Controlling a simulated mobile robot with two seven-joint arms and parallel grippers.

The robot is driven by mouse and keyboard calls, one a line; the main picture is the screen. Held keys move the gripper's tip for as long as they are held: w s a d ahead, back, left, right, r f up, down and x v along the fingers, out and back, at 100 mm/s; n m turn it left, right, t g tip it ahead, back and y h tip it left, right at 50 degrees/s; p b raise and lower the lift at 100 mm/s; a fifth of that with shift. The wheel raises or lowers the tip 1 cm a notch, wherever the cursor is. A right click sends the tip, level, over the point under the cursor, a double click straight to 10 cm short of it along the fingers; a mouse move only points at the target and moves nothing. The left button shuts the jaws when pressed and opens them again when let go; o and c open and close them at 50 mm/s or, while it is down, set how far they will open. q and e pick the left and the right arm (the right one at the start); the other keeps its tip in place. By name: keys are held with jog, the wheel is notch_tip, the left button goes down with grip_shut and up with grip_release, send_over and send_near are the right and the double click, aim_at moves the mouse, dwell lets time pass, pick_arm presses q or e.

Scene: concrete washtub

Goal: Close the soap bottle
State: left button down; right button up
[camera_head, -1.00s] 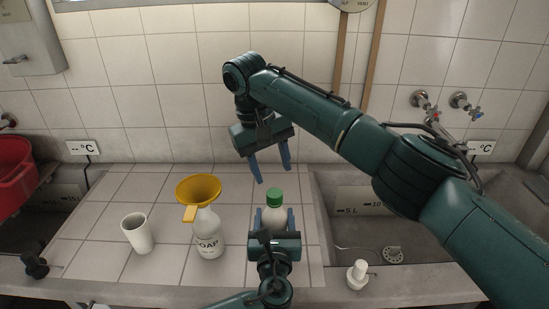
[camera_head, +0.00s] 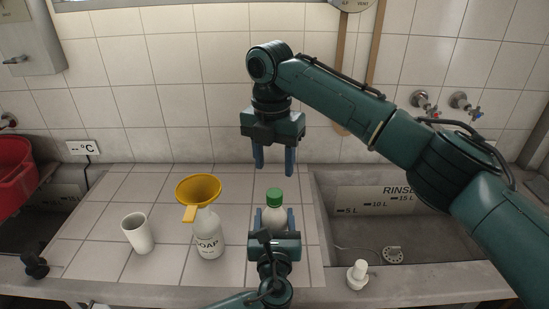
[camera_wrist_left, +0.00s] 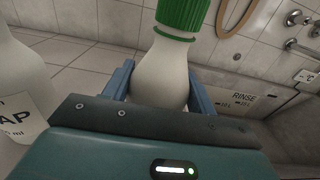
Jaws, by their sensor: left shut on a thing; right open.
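A white bottle (camera_head: 273,220) with a green ribbed cap (camera_head: 274,196) stands on the tiled counter. My left gripper (camera_head: 274,214) is shut around its body from the front. In the left wrist view the white bottle (camera_wrist_left: 160,78) sits between the blue fingers, and the green cap (camera_wrist_left: 192,14) is on top. A thin green ring shows just below the cap, with a narrow white gap between. My right gripper (camera_head: 274,172) is open and empty, fingers pointing down, a little above the cap. Another white bottle (camera_head: 208,238), labelled SOAP, stands to the left with a yellow funnel (camera_head: 199,189) on top.
A white cup (camera_head: 138,233) stands at the left of the counter. A small white fitting (camera_head: 357,273) stands on the front edge at right. A sunken rinse basin (camera_head: 400,235) lies to the right. A red bucket (camera_head: 15,174) is at the far left.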

aim_at(274, 193)
jog(key=n, duration=0.5)
jog(key=shift+s+r, duration=0.1)
jog(key=shift+r, duration=0.05)
jog(key=shift+f, duration=4)
